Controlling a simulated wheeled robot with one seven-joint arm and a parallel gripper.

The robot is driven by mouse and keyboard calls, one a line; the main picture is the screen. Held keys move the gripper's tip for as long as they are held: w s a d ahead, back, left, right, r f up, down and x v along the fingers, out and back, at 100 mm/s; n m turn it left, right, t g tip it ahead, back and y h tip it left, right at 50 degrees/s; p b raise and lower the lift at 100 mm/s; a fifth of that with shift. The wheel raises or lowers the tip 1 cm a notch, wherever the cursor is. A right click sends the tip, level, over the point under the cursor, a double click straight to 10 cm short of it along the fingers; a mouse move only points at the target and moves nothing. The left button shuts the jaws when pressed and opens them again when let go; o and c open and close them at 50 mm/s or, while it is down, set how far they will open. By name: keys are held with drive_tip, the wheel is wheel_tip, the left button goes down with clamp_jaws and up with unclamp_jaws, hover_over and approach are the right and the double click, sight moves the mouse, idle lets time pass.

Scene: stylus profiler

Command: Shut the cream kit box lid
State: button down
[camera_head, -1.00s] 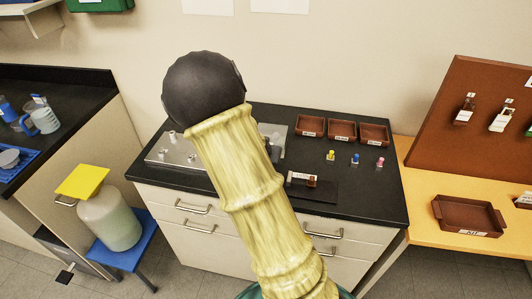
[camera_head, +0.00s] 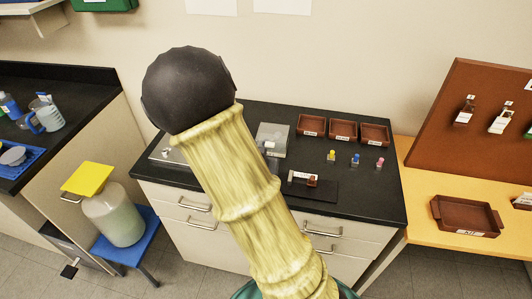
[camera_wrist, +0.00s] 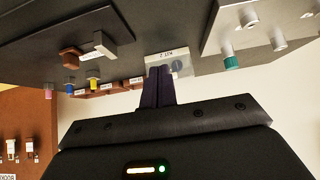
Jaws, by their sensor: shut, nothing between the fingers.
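A pale grey-cream box (camera_head: 272,138) stands at the back of the black bench in the head view, partly hidden by my arm. In the wrist view, where the bench appears upside down, a pale box with a label (camera_wrist: 172,60) shows just beyond my fingertips; it appears to be the kit box. I cannot tell clearly how its lid stands. My gripper (camera_wrist: 160,72) shows as dark purple fingers, shut and empty, with the tips close to or overlapping the box in the picture. Contact cannot be told. In the head view my gripper is hidden behind my arm.
Three brown trays (camera_head: 343,131) stand at the bench's back right, with small coloured-capped items (camera_head: 355,159) before them. A dark plate (camera_head: 312,185) with a small mount lies nearer the front. A metal plate with posts (camera_wrist: 262,32) lies beside the box.

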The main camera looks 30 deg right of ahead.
drive_tip(key=shift+s+a+f, duration=0.3)
drive_tip(key=shift+s+a, duration=0.2)
drive_tip(key=shift+s, duration=0.15)
drive_tip(key=shift+s+a+f, duration=0.25)
drive_tip(key=shift+s+a, duration=0.25)
drive_tip(key=shift+s, duration=0.15)
drive_tip(key=shift+a, duration=0.1)
drive_tip(key=shift+s+a+f, duration=0.1)
drive_tip(key=shift+s+a, duration=0.1)
drive_tip(key=s+a+r+n+g+y, duration=0.4)
drive_tip(key=s+a+r+n+y, duration=0.1)
drive_tip(key=s, duration=0.6)
drive_tip(key=a+r+n, duration=0.1)
drive_tip(key=a+n, duration=0.1)
drive_tip(key=a, duration=0.1)
drive_tip(key=shift+r+n, duration=0.2)
drive_tip(key=shift+n, duration=0.2)
drive_tip(key=shift+a, duration=0.1)
